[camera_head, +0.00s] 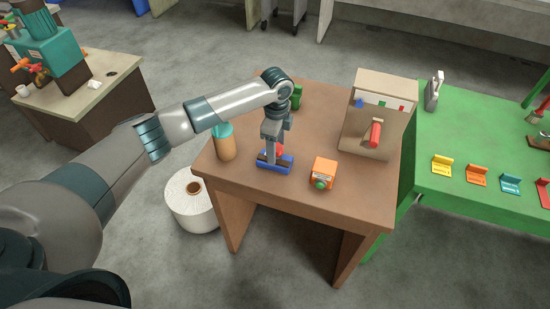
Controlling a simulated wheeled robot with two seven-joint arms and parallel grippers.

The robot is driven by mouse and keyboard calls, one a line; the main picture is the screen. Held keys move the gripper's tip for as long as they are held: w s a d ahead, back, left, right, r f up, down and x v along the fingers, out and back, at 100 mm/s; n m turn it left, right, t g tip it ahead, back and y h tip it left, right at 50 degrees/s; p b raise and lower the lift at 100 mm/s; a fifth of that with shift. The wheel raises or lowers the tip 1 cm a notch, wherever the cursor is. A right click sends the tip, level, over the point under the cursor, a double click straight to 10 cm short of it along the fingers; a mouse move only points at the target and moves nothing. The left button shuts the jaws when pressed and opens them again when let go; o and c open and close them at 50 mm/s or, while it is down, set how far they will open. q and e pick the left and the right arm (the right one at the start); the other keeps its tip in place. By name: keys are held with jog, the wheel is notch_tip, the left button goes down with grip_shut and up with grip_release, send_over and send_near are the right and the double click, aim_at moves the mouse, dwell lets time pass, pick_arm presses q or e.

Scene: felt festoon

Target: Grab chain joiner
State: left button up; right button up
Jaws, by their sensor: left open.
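My left gripper (273,152) points down over the brown table, open, with its fingers at a low blue holder (263,167). A small red piece (280,150) shows beside the fingers at the holder. I cannot tell whether the fingers touch either one, and the gripper partly hides both. No item is clearly recognisable as the chain joiner; the blue holder with the red piece is the thing at the gripper. My right gripper is not in view.
The brown table (292,205) also bears an orange box (323,171), a tan cylinder with teal top (226,147), a green item (297,97) and a beige box with red handle (368,141). A green table (465,202) stands right; a white roll (192,208) sits on the floor.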

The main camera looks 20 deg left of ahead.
pick_arm(q)
jog(key=shift+f, duration=0.2)
dwell(0.3)
grip_shut()
jog(key=shift+r, duration=0.1)
jog(key=shift+r+b, duration=0.4)
jog(key=shift+r, duration=0.05)
jog(key=r+b, duration=0.1)
jog(key=d+r+b, duration=0.1)
jog(key=r, duration=0.1)
jog(key=shift+r, duration=0.15)
jog(key=s+d+r+b, duration=0.3)
jog(key=d+r, duration=0.3)
jog(key=d, duration=0.4)
jog(key=shift+s+r, duration=0.2)
jog(key=shift+r, duration=0.15)
jog(key=shift+d, duration=0.1)
